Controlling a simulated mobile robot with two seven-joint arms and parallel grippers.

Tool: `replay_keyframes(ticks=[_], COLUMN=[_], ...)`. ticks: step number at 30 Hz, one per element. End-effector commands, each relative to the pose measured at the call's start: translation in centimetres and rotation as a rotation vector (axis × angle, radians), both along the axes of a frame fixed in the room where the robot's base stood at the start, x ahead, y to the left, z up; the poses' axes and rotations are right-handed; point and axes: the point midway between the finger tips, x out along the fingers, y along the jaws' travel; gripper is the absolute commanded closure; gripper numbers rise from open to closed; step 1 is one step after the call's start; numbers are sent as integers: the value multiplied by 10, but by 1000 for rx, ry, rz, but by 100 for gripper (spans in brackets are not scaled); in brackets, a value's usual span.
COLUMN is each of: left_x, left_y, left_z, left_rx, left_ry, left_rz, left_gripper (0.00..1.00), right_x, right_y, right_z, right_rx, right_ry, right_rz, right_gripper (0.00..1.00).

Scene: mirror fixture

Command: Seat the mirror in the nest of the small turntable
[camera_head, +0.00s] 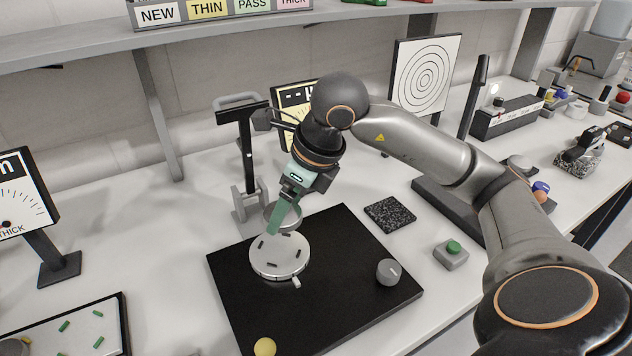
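The small turntable (280,262) is a pale round disc with several dark marks and a small peg at its front edge, on a black base board (345,255). My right gripper (272,232) comes down over the disc's back edge with its green fingers pointing down. The fingers are seen edge-on, so I cannot tell whether they are open or shut. A grey round-rimmed piece (288,218) shows just behind the fingers, partly hidden by them. I cannot tell whether it is the mirror or part of the stand. No other mirror is clearly visible. My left gripper is not in view.
A black-topped stand (247,150) rises behind the turntable. The board carries a grey knob (388,272) and a yellow button (265,347). A speckled dark pad (390,214) and a green-button box (451,255) lie to the right. A tray (110,318) stands at front left.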

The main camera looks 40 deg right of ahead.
Motion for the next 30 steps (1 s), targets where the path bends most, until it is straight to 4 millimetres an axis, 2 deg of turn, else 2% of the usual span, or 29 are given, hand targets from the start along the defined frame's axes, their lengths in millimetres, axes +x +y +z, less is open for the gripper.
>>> replay_keyframes(ticks=[4,11,21,30], left_x=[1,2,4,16], left_y=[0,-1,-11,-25], left_z=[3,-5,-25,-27], left_rx=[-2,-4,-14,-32], left_ry=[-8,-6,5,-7], left_rz=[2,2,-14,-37], left_gripper=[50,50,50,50], right_x=[2,2,2,2], right_y=[7,7,7,7], right_z=[-2,-12,-44,-62], right_rx=[3,3,4,3], right_ry=[-1,-2,0,-2], right_rz=[18,19,19,18], right_gripper=[82,82,82,82])
